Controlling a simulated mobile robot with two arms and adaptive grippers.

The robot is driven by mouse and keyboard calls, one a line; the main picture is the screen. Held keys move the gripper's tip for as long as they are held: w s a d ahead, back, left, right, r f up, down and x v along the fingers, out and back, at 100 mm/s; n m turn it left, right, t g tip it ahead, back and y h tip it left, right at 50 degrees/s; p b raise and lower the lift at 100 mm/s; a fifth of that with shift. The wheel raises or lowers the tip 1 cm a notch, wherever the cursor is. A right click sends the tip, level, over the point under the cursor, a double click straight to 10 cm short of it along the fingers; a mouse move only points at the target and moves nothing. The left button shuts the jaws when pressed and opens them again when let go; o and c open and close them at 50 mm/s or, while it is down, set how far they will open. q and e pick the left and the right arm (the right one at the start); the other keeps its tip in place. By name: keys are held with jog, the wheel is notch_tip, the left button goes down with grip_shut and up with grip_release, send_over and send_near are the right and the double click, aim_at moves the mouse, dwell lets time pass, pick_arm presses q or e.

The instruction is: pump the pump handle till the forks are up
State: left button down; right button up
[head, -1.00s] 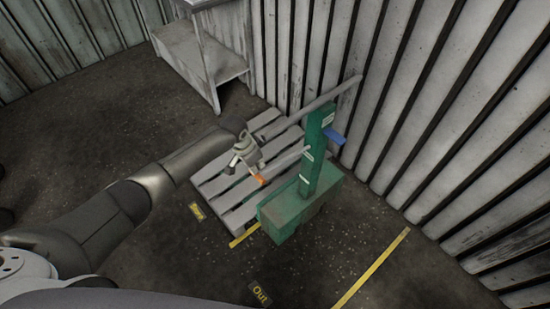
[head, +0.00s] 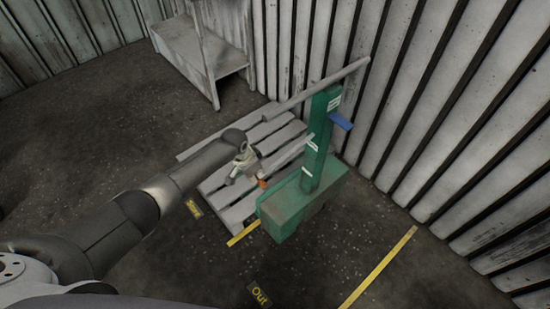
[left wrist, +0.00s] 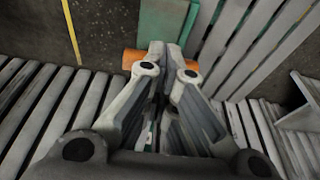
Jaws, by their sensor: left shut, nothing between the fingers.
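The green pump unit has a base box (head: 296,208) and an upright green mast (head: 319,130). An orange grip (head: 263,184), probably the pump handle's end, sits low beside the base. In the left wrist view the orange grip (left wrist: 130,58) lies crosswise behind my fingertips. My left gripper (head: 252,177) is shut and empty close to it; whether it touches, I cannot tell. My right gripper is out of view.
A grey slatted pallet (head: 232,214) lies under the bars. A blue part (head: 341,122) sticks out right of the mast. Corrugated walls (head: 440,130) stand behind and right; a grey bench (head: 190,50) stands at the back. Bare floor with yellow lines (head: 380,266) is in front.

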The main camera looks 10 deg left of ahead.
pick_arm(q)
jog(key=shift+w+d+f+p, duration=0.25)
jog(key=shift+w+p, duration=0.05)
notch_tip(320, 180, up, 13)
jog(key=p, duration=1.2)
jog(key=shift+p, duration=0.35)
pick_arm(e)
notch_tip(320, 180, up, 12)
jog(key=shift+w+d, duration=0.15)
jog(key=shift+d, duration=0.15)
pick_arm(q)
jog(key=shift+s+r, duration=0.1)
jog(key=shift+r, duration=0.05)
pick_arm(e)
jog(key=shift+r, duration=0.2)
pick_arm(q)
jog(key=p+v, duration=0.4)
jog(key=shift+w+d+r+p, duration=0.2)
jog(key=shift+w+r+p, duration=0.1)
jog(key=shift+r+p, duration=0.15)
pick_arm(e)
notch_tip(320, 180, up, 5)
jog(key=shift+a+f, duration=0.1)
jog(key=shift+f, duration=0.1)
pick_arm(q)
jog(key=shift+f, duration=0.1)
